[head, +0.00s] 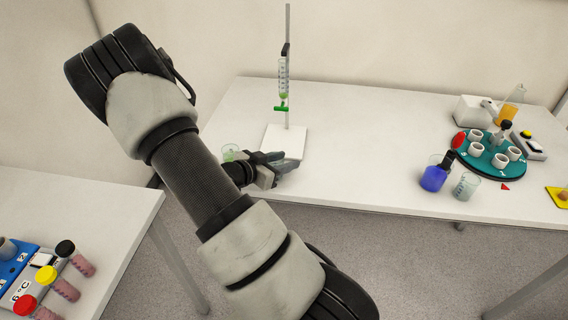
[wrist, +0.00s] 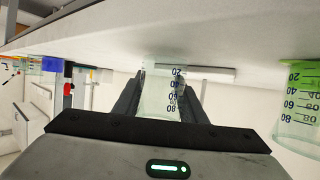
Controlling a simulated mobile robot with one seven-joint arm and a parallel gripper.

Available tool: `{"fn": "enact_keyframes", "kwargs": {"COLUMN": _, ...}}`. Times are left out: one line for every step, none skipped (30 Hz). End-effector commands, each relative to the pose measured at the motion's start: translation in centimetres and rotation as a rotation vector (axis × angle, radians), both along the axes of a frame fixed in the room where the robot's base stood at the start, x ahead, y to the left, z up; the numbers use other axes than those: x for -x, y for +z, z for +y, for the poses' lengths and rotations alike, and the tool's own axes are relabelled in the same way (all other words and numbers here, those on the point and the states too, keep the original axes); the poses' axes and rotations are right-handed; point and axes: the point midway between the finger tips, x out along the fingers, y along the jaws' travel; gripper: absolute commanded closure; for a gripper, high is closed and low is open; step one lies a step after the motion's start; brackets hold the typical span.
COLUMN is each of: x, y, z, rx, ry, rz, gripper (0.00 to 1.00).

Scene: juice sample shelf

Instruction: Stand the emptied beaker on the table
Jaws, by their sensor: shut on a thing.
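My gripper (head: 272,168) is low over the front edge of the long white table (head: 350,170), in front of the burette stand. In the wrist view, which is upside down, its two fingers (wrist: 160,88) are shut on a clear beaker (wrist: 158,105) with a blue scale from 20 to 80. The beaker looks empty and upright, its base toward the white tabletop (wrist: 130,28). I cannot tell whether the base touches. In the head view the gripper largely hides it. A second beaker with green liquid (head: 230,152) stands close by; it also shows in the wrist view (wrist: 298,105).
The burette stand's white base (head: 286,142) is just behind my gripper. To the right are a blue flask (head: 433,178), another beaker (head: 466,186) and a teal carousel (head: 489,157) with white cups. The tabletop between is clear.

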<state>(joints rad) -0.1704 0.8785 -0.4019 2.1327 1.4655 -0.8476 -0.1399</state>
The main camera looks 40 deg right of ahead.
Motion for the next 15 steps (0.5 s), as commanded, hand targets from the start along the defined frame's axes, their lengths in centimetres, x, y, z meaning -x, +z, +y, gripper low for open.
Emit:
{"fn": "enact_keyframes", "kwargs": {"x": 0.05, "y": -0.54, "z": -0.04, "rx": 0.0, "ry": 0.0, "rz": 0.002, "gripper": 0.89}}
{"fn": "enact_keyframes", "kwargs": {"x": 0.03, "y": -0.61, "z": -0.03, "rx": 0.0, "ry": -0.001, "rz": 0.0, "gripper": 0.89}}
{"fn": "enact_keyframes", "kwargs": {"x": 0.02, "y": -0.59, "z": -0.03, "rx": 0.0, "ry": 0.0, "rz": -0.001, "gripper": 0.89}}
{"fn": "enact_keyframes", "kwargs": {"x": 0.01, "y": -0.54, "z": -0.02, "rx": 0.0, "ry": -0.001, "rz": -0.002, "gripper": 0.89}}
{"fn": "enact_keyframes", "kwargs": {"x": 0.01, "y": -0.52, "z": -0.02, "rx": 0.0, "ry": -0.001, "rz": -0.002, "gripper": 0.89}}
{"fn": "enact_keyframes", "kwargs": {"x": 0.01, "y": -0.52, "z": -0.02, "rx": 0.0, "ry": 0.0, "rz": -0.001, "gripper": 0.89}}
{"fn": "enact_keyframes", "kwargs": {"x": 0.01, "y": -0.52, "z": -0.02, "rx": 0.0, "ry": 0.0, "rz": -0.001, "gripper": 0.89}}
{"fn": "enact_keyframes", "kwargs": {"x": 0.01, "y": -0.54, "z": -0.02, "rx": 0.0, "ry": 0.0, "rz": -0.001, "gripper": 0.89}}
{"fn": "enact_keyframes", "kwargs": {"x": 0.01, "y": -0.64, "z": -0.02, "rx": 0.0, "ry": 0.0, "rz": -0.001, "gripper": 0.89}}
{"fn": "enact_keyframes", "kwargs": {"x": 0.01, "y": -0.76, "z": -0.02, "rx": 0.0, "ry": 0.0, "rz": -0.001, "gripper": 0.89}}
{"fn": "enact_keyframes", "kwargs": {"x": 0.02, "y": -0.88, "z": -0.03, "rx": 0.0, "ry": 0.0, "rz": -0.001, "gripper": 0.89}}
{"fn": "enact_keyframes", "kwargs": {"x": 0.01, "y": -1.02, "z": -0.02, "rx": 0.0, "ry": 0.0, "rz": -0.001, "gripper": 0.89}}
{"fn": "enact_keyframes", "kwargs": {"x": 0.01, "y": -0.91, "z": -0.02, "rx": 0.0, "ry": 0.0, "rz": -0.001, "gripper": 0.59}}
{"fn": "enact_keyframes", "kwargs": {"x": 0.01, "y": -0.86, "z": -0.02, "rx": 0.0, "ry": 0.0, "rz": -0.001, "gripper": 0.55}}
{"fn": "enact_keyframes", "kwargs": {"x": 0.01, "y": -0.86, "z": -0.02, "rx": 0.0, "ry": 0.0, "rz": -0.001, "gripper": 0.55}}
